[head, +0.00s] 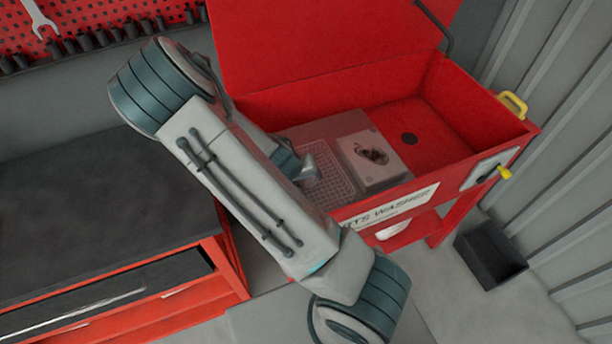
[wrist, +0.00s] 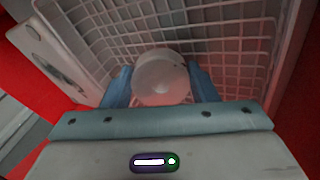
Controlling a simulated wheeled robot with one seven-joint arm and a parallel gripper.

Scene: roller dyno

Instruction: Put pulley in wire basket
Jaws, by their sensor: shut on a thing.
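The pulley (wrist: 161,78) is a pale round piece between the two blue fingers of my gripper (wrist: 162,88) in the wrist view. My gripper is shut on it. The white wire basket (wrist: 108,22) surrounds the pulley on several sides in the wrist view, with its mesh floor and walls beyond it. I cannot tell whether the pulley touches the basket floor. In the head view the basket (head: 335,182) sits inside the red parts washer (head: 450,115), partly hidden by my arm. A bit of the pulley or gripper (head: 308,172) shows at the basket's left part.
A light box with a dark part pictured on it (head: 374,158) stands right of the basket in the washer. The washer's raised lid (head: 290,45) is behind. A dark-topped workbench (head: 90,215) is at left, a black bin (head: 490,255) on the floor at right.

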